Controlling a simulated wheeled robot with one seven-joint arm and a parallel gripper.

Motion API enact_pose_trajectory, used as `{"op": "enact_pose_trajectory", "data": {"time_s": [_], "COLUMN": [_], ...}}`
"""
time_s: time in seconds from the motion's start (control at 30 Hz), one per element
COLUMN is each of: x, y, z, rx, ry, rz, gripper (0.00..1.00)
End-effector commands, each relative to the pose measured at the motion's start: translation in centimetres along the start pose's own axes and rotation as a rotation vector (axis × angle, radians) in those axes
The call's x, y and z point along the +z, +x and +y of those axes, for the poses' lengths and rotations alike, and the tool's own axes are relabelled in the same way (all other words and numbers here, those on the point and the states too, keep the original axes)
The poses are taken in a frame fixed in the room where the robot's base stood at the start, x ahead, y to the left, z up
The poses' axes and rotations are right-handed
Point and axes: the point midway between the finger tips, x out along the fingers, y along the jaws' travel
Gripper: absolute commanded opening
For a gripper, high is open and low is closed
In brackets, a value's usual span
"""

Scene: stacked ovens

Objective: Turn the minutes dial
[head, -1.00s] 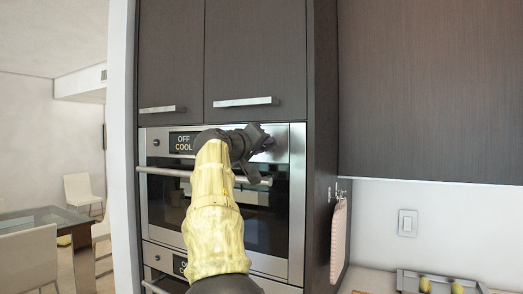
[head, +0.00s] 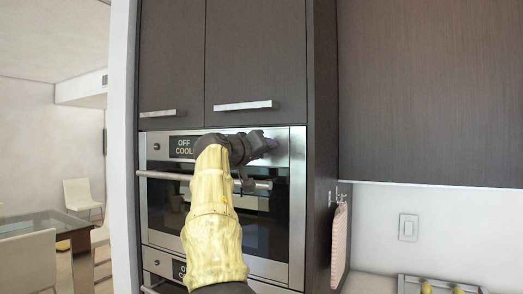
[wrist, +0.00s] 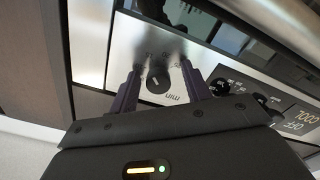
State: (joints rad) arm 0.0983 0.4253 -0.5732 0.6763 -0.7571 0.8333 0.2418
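The minutes dial (wrist: 158,80) is a small round dark knob marked "min" on the upper oven's steel control panel. In the wrist view it lies between the two fingers of my gripper (wrist: 160,70). The fingers are apart, one on each side of the knob, with a visible gap to it. Whether the tips reach as deep as the knob is hard to tell. In the head view my gripper (head: 264,146) is at the right part of the panel of the upper oven (head: 298,150) and hides the dial.
The oven's display (head: 183,147) reads "OFF COOL". Other black knobs (wrist: 220,87) sit between it and the dial. The oven door handle (head: 160,175) runs below the panel. Cabinet doors with a handle (head: 242,105) are above. A pink board (head: 339,245) hangs at the right.

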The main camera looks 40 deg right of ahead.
Motion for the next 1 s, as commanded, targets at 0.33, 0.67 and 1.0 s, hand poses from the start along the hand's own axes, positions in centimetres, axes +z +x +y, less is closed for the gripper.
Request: {"op": "enact_pose_trajectory", "data": {"time_s": [0.33, 0.67, 1.0], "x": [-0.1, 0.0, 0.1], "y": [-0.4, -4.7, -10.6], "z": [0.1, -0.1, -0.2], "rx": [0.001, -0.002, -0.003], "ry": [0.002, 0.003, 0.003], "rz": [0.006, 0.010, 0.008], "gripper": [0.48, 0.48, 0.48]}}
